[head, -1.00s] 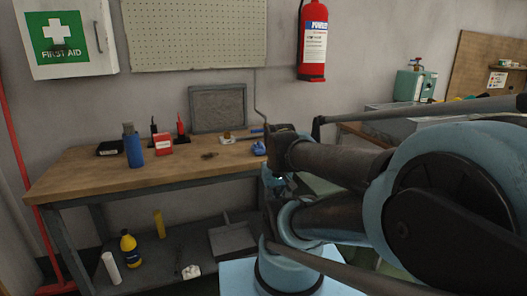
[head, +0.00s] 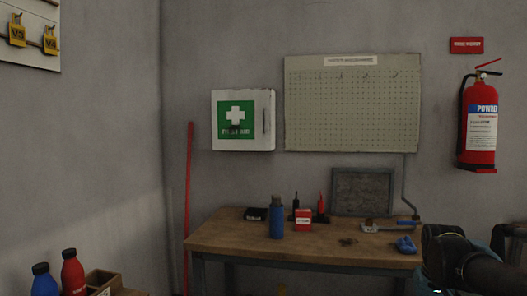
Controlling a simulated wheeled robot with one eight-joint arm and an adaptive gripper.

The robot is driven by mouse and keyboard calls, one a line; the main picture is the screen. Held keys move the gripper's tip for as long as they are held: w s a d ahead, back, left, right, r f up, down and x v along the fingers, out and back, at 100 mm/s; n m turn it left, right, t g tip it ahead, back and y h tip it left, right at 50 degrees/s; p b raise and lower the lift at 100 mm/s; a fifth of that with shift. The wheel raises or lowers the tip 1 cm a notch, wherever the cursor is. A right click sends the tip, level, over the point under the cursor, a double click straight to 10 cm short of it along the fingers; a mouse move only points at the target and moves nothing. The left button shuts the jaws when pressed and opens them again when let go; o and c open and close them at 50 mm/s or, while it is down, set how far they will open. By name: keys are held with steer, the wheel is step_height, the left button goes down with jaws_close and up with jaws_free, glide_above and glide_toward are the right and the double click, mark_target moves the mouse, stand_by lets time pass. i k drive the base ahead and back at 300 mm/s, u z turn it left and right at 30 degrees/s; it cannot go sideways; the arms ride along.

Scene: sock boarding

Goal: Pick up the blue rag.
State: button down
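The blue rag (head: 405,244) is a small crumpled blue lump. It lies on the right end of the wooden workbench top (head: 225,235), close to the bench's right edge. A dark part of my arm shows at the lower right, just right of the rag and apart from it in the picture. No gripper fingers can be made out in this view.
A blue bottle (head: 277,218), a red box (head: 303,220), a black box (head: 255,214) and red-tipped tools stand left on the bench. A grey framed panel (head: 362,192) leans behind. At the lower left, bottles (head: 73,272) stand by a wooden box (head: 105,281).

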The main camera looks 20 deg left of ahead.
mark_target(406, 246)
steer(key=u, duration=0.05)
steer(key=k, duration=1.1)
steer(key=z, duration=0.75)
steer(key=i, duration=1.1)
steer(key=z, duration=0.05)
